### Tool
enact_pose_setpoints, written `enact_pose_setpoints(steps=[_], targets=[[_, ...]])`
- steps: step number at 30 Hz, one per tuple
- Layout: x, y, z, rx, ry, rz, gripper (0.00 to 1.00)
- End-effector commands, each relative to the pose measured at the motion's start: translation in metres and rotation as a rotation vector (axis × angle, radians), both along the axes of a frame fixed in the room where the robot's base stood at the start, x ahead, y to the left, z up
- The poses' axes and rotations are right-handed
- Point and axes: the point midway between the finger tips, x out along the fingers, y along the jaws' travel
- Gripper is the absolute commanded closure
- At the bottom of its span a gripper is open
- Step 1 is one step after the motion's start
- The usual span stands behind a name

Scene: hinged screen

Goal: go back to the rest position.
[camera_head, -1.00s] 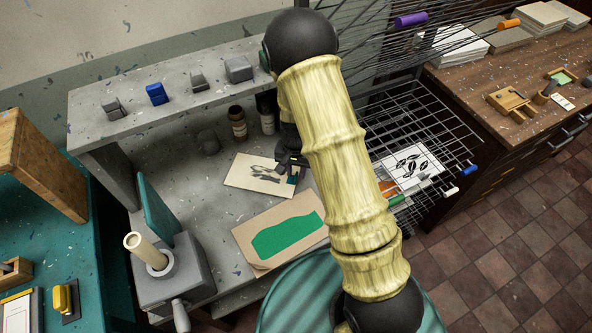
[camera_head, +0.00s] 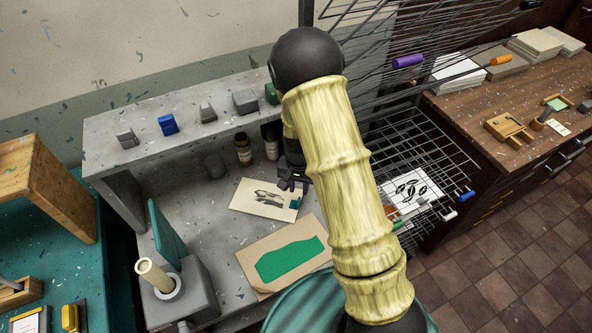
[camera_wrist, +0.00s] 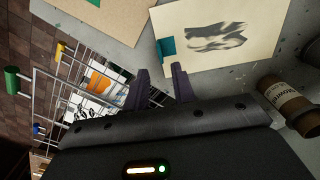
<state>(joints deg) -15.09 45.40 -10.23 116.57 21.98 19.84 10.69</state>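My gripper (camera_head: 291,184) hangs over the grey bench, just above the right end of a cream card (camera_head: 258,196) with a dark print and a teal tab. In the wrist view, my gripper's two dark fingers (camera_wrist: 160,70) are apart with nothing between them. The card (camera_wrist: 225,35) lies beyond the fingertips there. My pale yellow arm hides part of the bench's right side. A teal board (camera_head: 166,234) stands upright at the bench's left.
A brown sheet with a green shape (camera_head: 287,258) lies nearer on the bench. Bottles (camera_head: 243,148) stand under the grey shelf (camera_head: 190,110). A wire drying rack (camera_head: 425,140) is close on the right, beside a wooden counter (camera_head: 470,100). A grey stand holds a cream roller (camera_head: 154,276).

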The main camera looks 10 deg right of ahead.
Motion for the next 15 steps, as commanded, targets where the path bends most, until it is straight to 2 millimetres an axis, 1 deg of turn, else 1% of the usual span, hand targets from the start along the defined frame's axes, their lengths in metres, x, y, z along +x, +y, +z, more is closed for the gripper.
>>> enact_pose_setpoints(steps=[5,8,11,14,15], targets=[[0.000,0.000,0.000,0.000,0.000,0.000,0.74],[-0.001,-0.001,0.003,0.002,-0.003,0.003,0.74],[-0.004,-0.003,0.016,0.008,-0.013,0.017,0.74],[-0.012,-0.008,0.038,0.018,-0.032,0.046,0.74],[-0.016,-0.011,0.049,0.021,-0.042,0.061,0.74]])
